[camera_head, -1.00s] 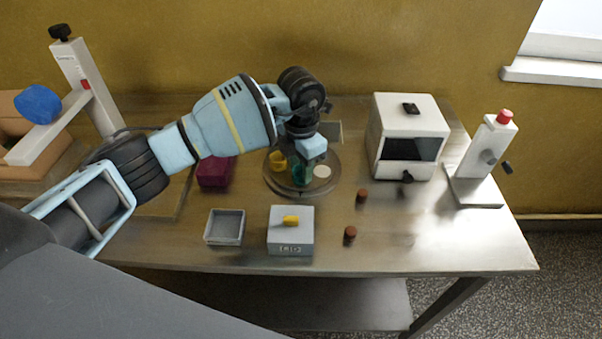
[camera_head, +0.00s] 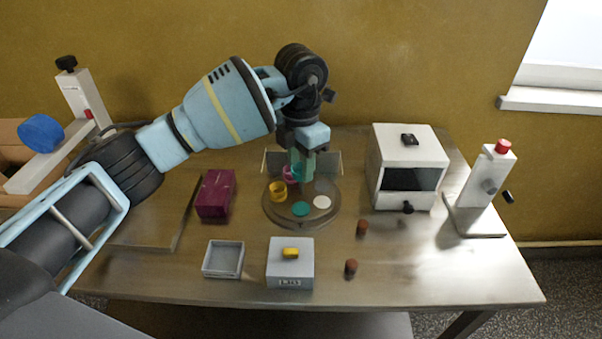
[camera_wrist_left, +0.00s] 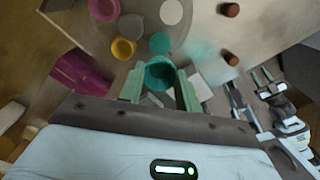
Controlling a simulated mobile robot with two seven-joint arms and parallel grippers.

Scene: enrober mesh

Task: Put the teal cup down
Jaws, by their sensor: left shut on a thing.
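The teal cup (camera_wrist_left: 160,73) is between the two pale green fingers of my left gripper (camera_wrist_left: 160,88), which is shut on it. In the head view my left gripper (camera_head: 303,174) points down and largely hides the cup, above the back of a round grey plate (camera_head: 300,223). A flat teal disc (camera_head: 300,209) and a white disc (camera_head: 322,202) lie on the plate. A yellow cup (camera_head: 278,192) and a pink cup (camera_head: 289,177) stand left of the gripper. What seems to be my right gripper (camera_wrist_left: 262,76) shows small at the right of the wrist view.
A magenta box (camera_head: 215,196) is left of the plate. A grey tray (camera_head: 223,259) and a grey block with a yellow knob (camera_head: 290,268) are in front. Two brown plugs (camera_head: 362,227) (camera_head: 351,266) and a white oven-like box (camera_head: 408,170) are to the right.

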